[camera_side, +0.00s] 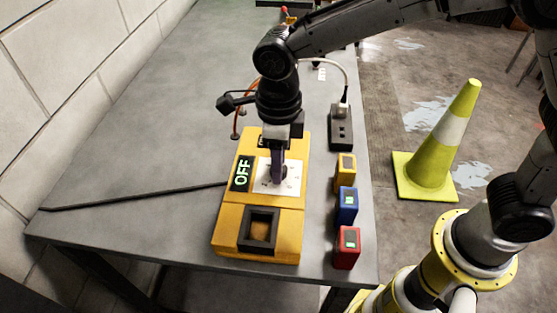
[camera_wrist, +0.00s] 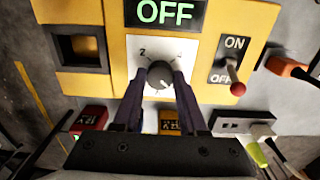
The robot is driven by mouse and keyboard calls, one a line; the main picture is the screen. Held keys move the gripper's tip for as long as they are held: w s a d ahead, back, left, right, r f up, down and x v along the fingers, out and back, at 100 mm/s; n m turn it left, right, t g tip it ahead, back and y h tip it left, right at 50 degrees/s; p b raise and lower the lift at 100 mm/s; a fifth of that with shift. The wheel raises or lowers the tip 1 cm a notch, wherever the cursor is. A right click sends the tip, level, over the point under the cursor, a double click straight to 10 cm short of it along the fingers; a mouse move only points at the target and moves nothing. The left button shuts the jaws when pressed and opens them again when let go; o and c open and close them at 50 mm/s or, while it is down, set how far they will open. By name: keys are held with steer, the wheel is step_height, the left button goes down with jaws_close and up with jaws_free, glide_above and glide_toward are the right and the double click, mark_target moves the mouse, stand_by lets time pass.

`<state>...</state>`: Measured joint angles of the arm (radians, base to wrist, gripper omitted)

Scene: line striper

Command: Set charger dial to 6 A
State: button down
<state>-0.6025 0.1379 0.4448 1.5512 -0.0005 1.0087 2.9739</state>
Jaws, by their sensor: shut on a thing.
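The yellow charger (camera_side: 232,222) lies on the grey bench. Its display (camera_side: 242,174) reads OFF in green, and it also shows in the wrist view (camera_wrist: 165,13). The dial (camera_wrist: 160,75) is a dark round knob on a white plate (camera_side: 265,186); a "2" shows at its upper left, and other marks are too small or hidden. My gripper (camera_side: 280,172) points down over the plate. In the wrist view its two fingers (camera_wrist: 159,88) are shut on the dial, one on each side. A red-tipped toggle switch (camera_wrist: 236,80) stands between ON and OFF labels, leaning toward OFF.
The charger has an empty dark-framed bay (camera_side: 259,231). Yellow (camera_side: 345,172), blue (camera_side: 346,206) and red (camera_side: 347,247) batteries stand along the bench's right edge. A power strip (camera_side: 341,127) with a plug is behind them. A black cable (camera_side: 135,196) runs left. A cone (camera_side: 436,145) stands on the floor.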

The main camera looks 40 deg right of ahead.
steer(key=shift+w+r, duration=0.1)
steer(key=shift+r, duration=0.05)
steer(key=shift+c, duration=2.2)
jaws_free()
step_height(320, 180, up, 14)
steer(key=shift+f, duration=0.2)
